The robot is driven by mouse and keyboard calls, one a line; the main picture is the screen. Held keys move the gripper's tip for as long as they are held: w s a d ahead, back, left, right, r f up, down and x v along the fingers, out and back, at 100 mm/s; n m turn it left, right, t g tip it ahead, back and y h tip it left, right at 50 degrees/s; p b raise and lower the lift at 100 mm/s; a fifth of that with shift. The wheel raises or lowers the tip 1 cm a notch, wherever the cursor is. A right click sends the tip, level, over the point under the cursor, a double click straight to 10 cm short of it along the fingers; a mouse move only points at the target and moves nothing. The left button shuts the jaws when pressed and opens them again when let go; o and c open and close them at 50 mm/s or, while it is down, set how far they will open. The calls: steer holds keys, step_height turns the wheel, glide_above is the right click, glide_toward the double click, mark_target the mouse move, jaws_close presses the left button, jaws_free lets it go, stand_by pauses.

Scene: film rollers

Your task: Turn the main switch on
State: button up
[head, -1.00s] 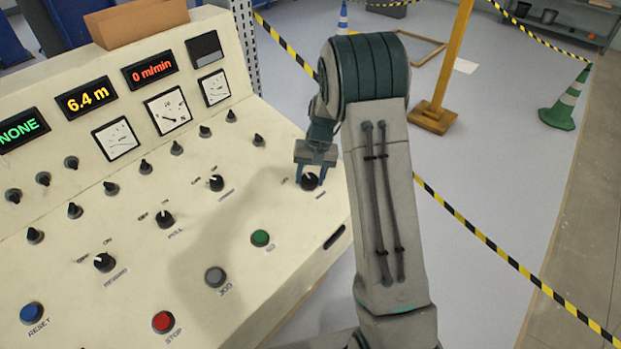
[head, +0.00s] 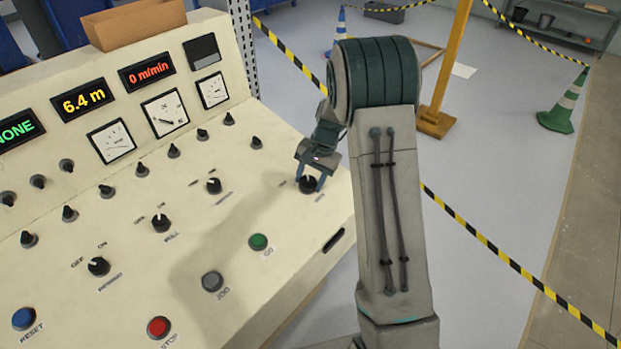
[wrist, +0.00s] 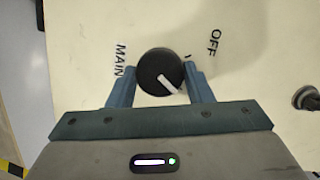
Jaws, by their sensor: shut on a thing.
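The main switch (head: 308,186) is a black round knob near the right end of the sloped cream console. In the wrist view the knob (wrist: 158,70) lies beside the printed words MAIN and OFF. Its white pointer aims down and right in that view, away from the OFF label. My gripper (head: 313,176) reaches down from above with one blue finger on each side of the knob. In the wrist view my gripper (wrist: 160,76) is shut on it, and the fingers hide part of the panel around it. No ON label shows there.
Other knobs stand nearby, including the pull knob (head: 161,223). A green button (head: 258,242), a grey jog button (head: 212,281) and a red stop button (head: 158,327) lie lower on the panel. Striped tape (head: 480,237) runs behind my arm.

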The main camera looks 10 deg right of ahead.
steer(key=shift+w+r, duration=0.1)
steer(key=o, duration=1)
steer(key=b+v, duration=0.1)
steer(key=v, duration=1.2)
steer(key=shift+r, duration=0.35)
steer(key=shift+d, duration=0.1)
